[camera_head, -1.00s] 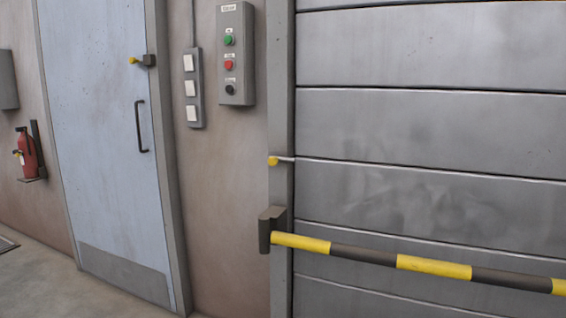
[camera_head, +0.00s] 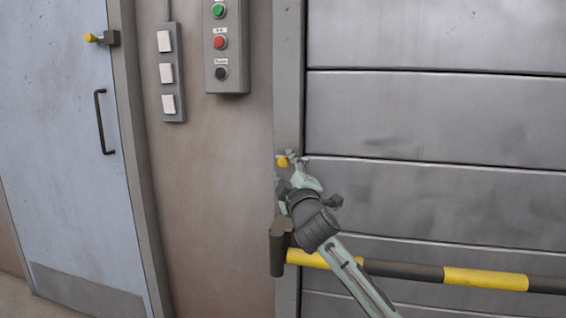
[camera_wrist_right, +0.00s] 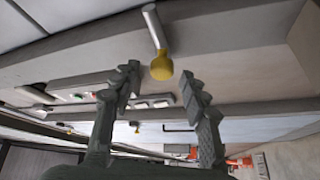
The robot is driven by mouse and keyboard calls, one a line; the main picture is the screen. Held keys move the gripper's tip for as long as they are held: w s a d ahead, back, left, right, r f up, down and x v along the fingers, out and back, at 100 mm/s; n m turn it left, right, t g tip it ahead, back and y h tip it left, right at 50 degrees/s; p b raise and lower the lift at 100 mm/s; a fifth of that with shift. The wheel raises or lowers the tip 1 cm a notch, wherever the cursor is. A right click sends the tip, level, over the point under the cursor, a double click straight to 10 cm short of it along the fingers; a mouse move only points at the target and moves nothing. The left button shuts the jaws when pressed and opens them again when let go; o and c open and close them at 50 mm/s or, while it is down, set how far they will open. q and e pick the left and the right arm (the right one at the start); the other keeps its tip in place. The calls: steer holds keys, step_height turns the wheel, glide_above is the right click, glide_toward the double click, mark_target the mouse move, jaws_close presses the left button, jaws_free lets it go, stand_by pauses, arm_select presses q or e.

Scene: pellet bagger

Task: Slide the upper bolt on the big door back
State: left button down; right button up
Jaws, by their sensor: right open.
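The upper bolt on the big grey door is a thin metal rod with a yellow knob (camera_head: 282,161), at the left edge of the door (camera_head: 430,110). In the right wrist view the knob (camera_wrist_right: 162,66) hangs at the end of its rod, in line with the gap between the fingertips. My right gripper (camera_head: 285,168) is open and empty at the knob, its fingers (camera_wrist_right: 160,75) on either side. I cannot tell whether they touch it. The gripper hides most of the rod in the head view. My left gripper is not in view.
A button box (camera_head: 228,48) and a switch strip (camera_head: 167,72) are on the wall. A blue door (camera_head: 60,130) with its own yellow-knobbed latch (camera_head: 92,38) is at left.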

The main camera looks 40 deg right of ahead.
mark_target(283, 164)
steer(key=shift+x, duration=1.55)
steer(key=shift+c, duration=0.6)
jaws_close()
